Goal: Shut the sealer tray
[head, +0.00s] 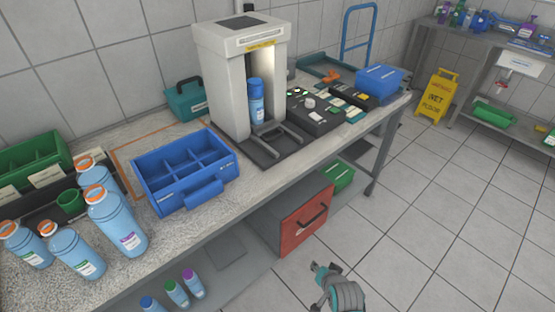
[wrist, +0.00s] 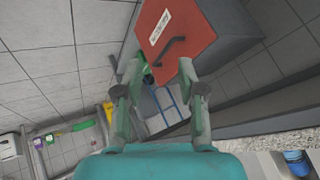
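The white sealer (head: 206,66) stands on the bench with a blue bottle (head: 256,103) upright inside it. A dark grey tray with a U-shaped frame (head: 277,148) juts from its base toward the bench's front edge. Under the bench is a grey box with a red front (head: 307,219) and a dark handle; the red front also shows large in the wrist view (wrist: 180,25). My gripper (wrist: 157,78) is open and empty, its fingers pointing toward the red front. In the head view my gripper (head: 322,272) is low in front of the bench. The sealer is not in the wrist view.
A blue divided crate (head: 165,204) stands left of the sealer, with several large blue bottles further left. A control box (head: 314,115) is right of the sealer. A yellow wet-floor sign (head: 437,97) stands back right. The tiled floor before the bench is clear.

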